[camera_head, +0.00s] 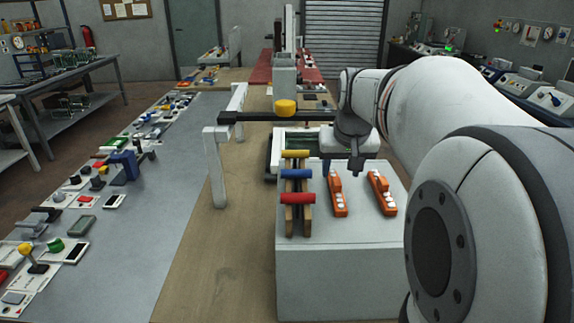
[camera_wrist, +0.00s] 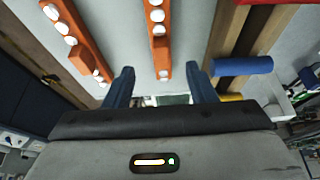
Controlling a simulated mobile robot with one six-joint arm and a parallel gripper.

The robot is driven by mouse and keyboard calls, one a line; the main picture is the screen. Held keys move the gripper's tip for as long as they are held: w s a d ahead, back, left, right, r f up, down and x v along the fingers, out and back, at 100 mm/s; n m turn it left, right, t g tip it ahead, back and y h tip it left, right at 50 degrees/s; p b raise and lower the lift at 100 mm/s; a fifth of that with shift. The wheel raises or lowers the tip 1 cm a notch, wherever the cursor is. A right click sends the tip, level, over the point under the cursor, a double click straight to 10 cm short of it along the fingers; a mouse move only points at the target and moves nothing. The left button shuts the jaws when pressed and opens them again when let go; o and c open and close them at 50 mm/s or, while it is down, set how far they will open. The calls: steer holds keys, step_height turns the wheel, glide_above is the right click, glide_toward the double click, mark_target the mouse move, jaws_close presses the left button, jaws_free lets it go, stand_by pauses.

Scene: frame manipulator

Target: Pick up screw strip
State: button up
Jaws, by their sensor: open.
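Two orange screw strips with white round heads lie on the pale block top. The left strip (camera_head: 338,198) also shows in the wrist view (camera_wrist: 162,60), in line with the gap between my fingers. The right strip (camera_head: 381,190) lies apart from it and is off to the left in the wrist view (camera_wrist: 86,50). My gripper (camera_head: 341,170) is open and empty, pointing down near the far end of the left strip. In the wrist view its two dark blue fingers (camera_wrist: 160,86) stand to either side of that strip's end. Whether the fingertips reach the strip's height is unclear.
A wooden rack (camera_head: 297,217) with yellow, blue and red rollers stands left of the strips, close to one finger. A white frame with a dark bar (camera_head: 262,116) and yellow knob stands beyond it. The block's front top is clear.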

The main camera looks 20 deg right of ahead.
mark_target(337, 181)
steer(key=p+x, duration=0.1)
steer(key=x, duration=0.5)
steer(key=shift+a+f, duration=0.1)
steer(key=shift+c, duration=0.5)
steer(key=c, duration=1)
